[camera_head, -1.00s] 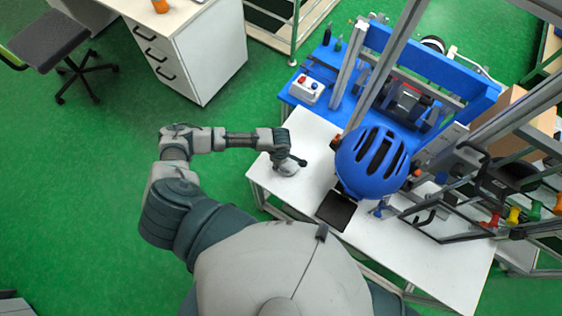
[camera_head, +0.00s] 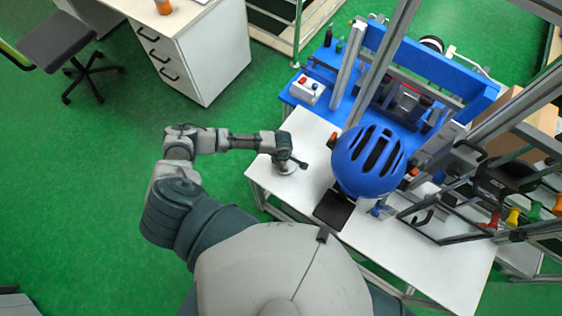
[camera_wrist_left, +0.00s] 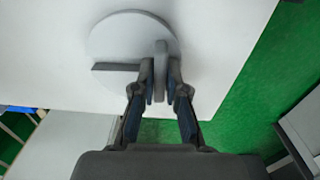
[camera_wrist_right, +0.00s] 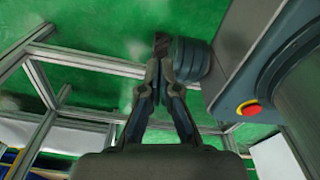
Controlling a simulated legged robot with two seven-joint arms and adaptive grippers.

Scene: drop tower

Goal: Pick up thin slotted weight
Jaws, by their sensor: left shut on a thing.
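A light grey round disc (camera_wrist_left: 120,35) with a dark slot-like band (camera_wrist_left: 115,67) lies on the white table top in the left wrist view. My left gripper (camera_wrist_left: 161,85) is shut on a thin grey piece (camera_wrist_left: 160,60), seen edge-on in front of the disc. I cannot tell whether the piece touches the disc. In the head view my left gripper (camera_head: 288,152) is over the table's left corner, with the disc (camera_head: 285,168) below it.
A control box (camera_head: 307,90) with coloured buttons stands on the blue base behind. Metal frame posts (camera_head: 385,60) rise at the right.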

